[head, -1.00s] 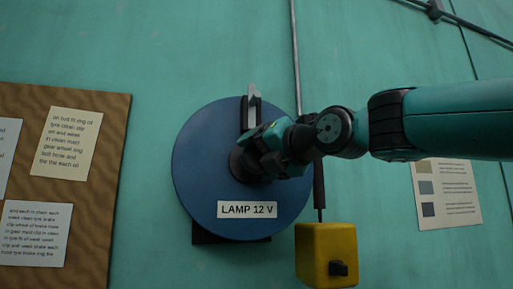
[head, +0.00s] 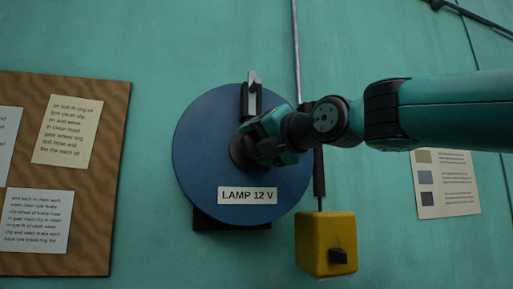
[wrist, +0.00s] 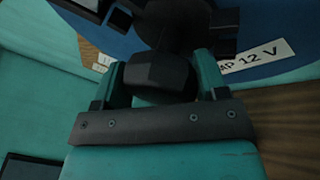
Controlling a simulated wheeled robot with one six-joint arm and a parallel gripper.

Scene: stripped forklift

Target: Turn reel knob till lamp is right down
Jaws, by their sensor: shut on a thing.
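The reel is a blue disc (head: 205,175) on the green wall, labelled LAMP 12 V (head: 247,195). Its black knob (head: 240,153) is at the disc's middle, partly hidden by my gripper (head: 268,142). In the wrist view my gripper's two teal fingers (wrist: 158,78) are shut on the dark knob grip (wrist: 160,70). A yellow box (head: 318,243), which looks like the lamp, hangs on a cord below and right of the reel, apart from the disc. A small dark piece is on its front.
A brown notice board (head: 120,160) with paper sheets is on the left. A sheet with swatches (head: 462,195) is on the wall at right, below my arm. A thin pipe (head: 295,45) runs up the wall behind. The wall below the lamp is cut off by the frame.

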